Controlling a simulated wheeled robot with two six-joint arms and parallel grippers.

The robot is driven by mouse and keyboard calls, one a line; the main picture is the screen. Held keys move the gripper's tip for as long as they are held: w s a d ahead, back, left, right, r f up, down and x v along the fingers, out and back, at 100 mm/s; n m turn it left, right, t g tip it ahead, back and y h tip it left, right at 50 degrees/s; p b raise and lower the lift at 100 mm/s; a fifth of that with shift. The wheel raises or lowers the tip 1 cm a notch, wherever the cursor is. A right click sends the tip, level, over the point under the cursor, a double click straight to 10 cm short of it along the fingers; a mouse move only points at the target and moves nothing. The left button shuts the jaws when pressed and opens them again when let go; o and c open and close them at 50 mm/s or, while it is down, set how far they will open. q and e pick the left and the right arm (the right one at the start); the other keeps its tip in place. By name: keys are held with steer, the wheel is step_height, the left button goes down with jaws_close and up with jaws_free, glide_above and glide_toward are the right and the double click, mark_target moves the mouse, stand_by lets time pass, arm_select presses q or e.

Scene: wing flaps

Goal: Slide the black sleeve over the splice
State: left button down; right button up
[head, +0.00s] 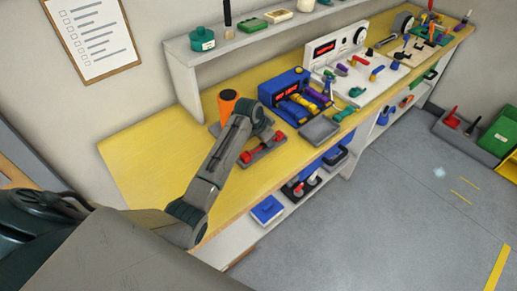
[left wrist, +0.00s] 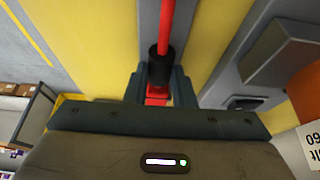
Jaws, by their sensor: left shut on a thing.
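In the left wrist view, the black sleeve (left wrist: 158,62) sits around a straight red cable (left wrist: 167,22). My left gripper (left wrist: 159,76) has a finger on each side of the sleeve and is shut on it. Red shows on both sides of the sleeve along the cable line. In the head view, red parts (head: 278,136) lie on a dark grey base (head: 266,151) on the yellow bench, under the end of my left arm. I cannot make out the splice; the sleeve is too small to tell in the head view. My right gripper is not in view.
An orange cylinder (head: 227,104) stands close behind my left arm's end. A blue device (head: 283,90) and a grey tray (head: 320,129) stand to the right. The left part of the yellow bench (head: 150,160) is clear.

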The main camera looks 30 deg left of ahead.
mark_target(258, 148)
arm_select(q)
steer(key=shift+w+d, duration=0.1)
steer(key=shift+w, duration=0.1)
steer(key=c, duration=1.2)
jaws_free()
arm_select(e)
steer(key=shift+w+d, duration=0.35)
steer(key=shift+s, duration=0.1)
arm_select(q)
steer(key=shift+r, duration=0.3)
steer(key=b+v, duration=0.3)
steer(key=v, duration=0.7)
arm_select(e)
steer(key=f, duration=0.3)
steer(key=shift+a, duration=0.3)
arm_select(q)
steer(key=shift+s, duration=0.1)
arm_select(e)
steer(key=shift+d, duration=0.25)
